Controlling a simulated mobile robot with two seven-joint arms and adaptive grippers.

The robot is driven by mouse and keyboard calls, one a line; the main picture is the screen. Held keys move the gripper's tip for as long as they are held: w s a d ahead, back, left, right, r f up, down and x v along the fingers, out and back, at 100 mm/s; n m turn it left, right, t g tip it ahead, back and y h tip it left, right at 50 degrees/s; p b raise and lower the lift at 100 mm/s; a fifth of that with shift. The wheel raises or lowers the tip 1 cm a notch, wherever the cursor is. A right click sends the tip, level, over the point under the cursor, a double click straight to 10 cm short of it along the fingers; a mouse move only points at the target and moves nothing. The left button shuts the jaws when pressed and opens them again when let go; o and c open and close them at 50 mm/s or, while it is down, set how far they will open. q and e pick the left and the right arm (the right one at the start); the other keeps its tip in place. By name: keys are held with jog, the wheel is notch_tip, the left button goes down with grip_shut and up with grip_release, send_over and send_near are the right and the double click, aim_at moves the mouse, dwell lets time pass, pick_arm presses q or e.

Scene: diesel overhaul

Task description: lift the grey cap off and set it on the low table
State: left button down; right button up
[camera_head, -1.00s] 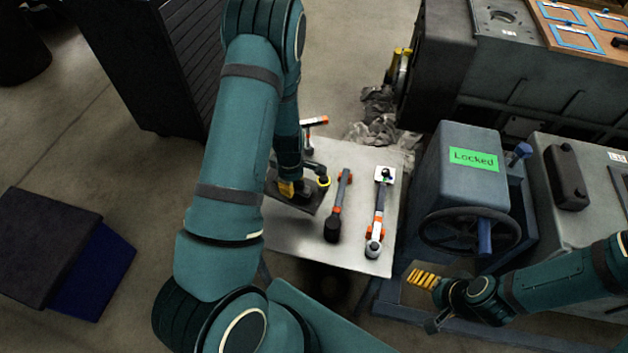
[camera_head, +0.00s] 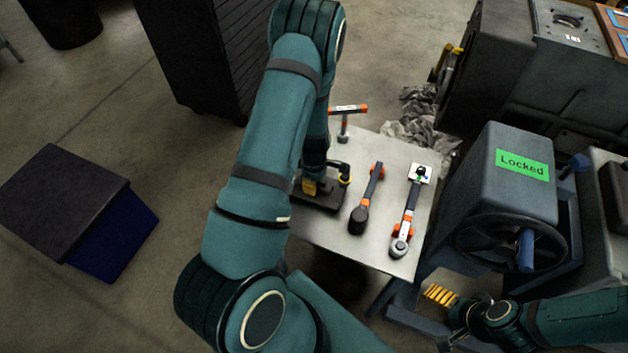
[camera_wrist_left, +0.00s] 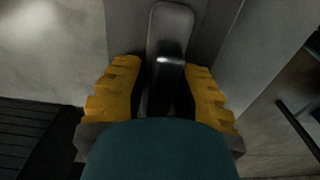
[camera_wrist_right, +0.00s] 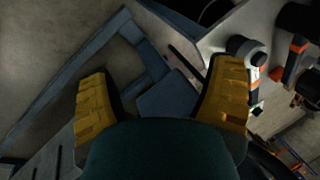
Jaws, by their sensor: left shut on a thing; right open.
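My left gripper (camera_head: 312,187) is shut on the dark grey handle (camera_wrist_left: 170,38) of the grey cap. The cap (camera_head: 325,202) shows as a dark flat plate at the left part of the low table (camera_head: 320,233), partly hidden by my left arm. Whether it touches the tabletop I cannot tell. In the left wrist view both yellow fingers (camera_wrist_left: 162,92) stand on either side of the handle. My right gripper (camera_head: 440,295) is open and empty, low beside the table's right front. It also shows open in the right wrist view (camera_wrist_right: 162,88).
A grey box labelled "Locked" (camera_head: 505,190) with a handwheel (camera_head: 500,240) stands at right.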

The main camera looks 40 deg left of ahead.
pick_arm(q)
jog(key=shift+f, duration=0.45)
jog(key=c, duration=0.8)
grip_release()
jog(key=shift+o, duration=0.2)
notch_tip(320, 180, up, 12)
jog(key=shift+r, duration=0.1)
